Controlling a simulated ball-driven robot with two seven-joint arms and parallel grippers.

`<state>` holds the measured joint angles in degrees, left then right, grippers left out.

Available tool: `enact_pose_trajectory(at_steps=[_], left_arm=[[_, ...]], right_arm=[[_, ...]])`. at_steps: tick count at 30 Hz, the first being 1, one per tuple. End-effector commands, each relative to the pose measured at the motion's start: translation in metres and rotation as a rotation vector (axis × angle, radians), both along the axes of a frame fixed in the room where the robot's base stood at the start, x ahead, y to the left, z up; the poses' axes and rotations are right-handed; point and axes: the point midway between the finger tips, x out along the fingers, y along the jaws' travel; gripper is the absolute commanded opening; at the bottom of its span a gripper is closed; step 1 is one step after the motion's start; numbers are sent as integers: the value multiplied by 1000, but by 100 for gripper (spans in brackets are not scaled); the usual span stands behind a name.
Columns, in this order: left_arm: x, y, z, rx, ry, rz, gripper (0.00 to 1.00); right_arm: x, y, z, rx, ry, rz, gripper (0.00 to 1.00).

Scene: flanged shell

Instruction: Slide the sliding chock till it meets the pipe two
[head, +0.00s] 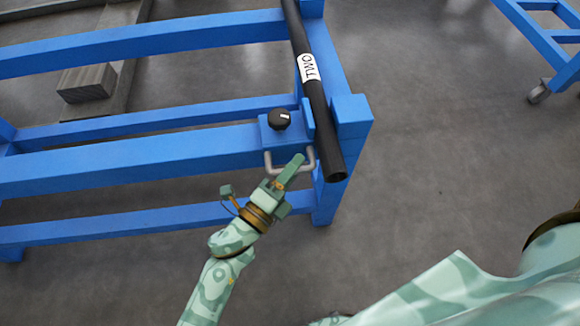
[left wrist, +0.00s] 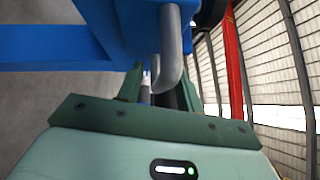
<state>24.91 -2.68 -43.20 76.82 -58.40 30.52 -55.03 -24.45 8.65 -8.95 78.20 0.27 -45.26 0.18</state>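The sliding chock (head: 273,133) is a blue block with a black knob (head: 279,119), an upright plate and a grey handle (head: 269,162). It sits on the blue rail, left of pipe two (head: 325,128), a black pipe with a white "TWO" label. In the head view the chock's plate is very close to the pipe; I cannot tell if they touch. My left gripper (head: 295,164) is at the handle. In the left wrist view the handle (left wrist: 171,50) shows between the spread fingers (left wrist: 161,88), with room beside it. My right gripper is not in view.
The blue frame (head: 120,161) has several long beams, and its corner post (head: 352,112) stands right of the pipe. Another blue frame on casters (head: 552,45) stands at the upper right. The floor between them is clear.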

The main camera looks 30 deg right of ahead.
Motion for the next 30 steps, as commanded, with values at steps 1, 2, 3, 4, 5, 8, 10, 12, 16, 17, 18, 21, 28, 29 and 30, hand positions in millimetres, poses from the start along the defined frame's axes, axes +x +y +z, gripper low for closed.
enact_pose_trajectory(at_steps=[1,2,3,4,5,8,10,12,16,17,18,21,28,29,30], left_arm=[[0,0,0,-1,0,0,36],[0,0,0,-1,0,0,36],[0,0,0,-1,0,0,36],[0,0,1,0,-1,0,36],[0,0,1,0,-1,0,36],[-1,3,0,0,-1,0,36],[-4,10,0,1,-2,0,36],[-10,21,-1,3,-2,1,36],[-25,50,-4,3,-2,1,36],[-29,58,-6,4,-1,1,36],[-34,68,-7,4,-2,1,36],[-46,92,-11,2,0,0,36],[-66,133,-20,2,0,0,36],[-67,136,-20,2,0,0,36],[-69,139,-21,1,0,0,36]], right_arm=[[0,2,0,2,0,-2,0],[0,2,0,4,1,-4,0],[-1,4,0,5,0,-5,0],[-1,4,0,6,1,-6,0],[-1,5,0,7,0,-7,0],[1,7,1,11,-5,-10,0],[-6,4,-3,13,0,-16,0],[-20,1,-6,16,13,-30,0],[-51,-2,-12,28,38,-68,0],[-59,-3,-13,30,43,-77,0],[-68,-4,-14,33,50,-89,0],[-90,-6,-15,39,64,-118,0],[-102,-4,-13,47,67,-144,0],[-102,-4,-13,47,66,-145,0],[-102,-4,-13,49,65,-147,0]])
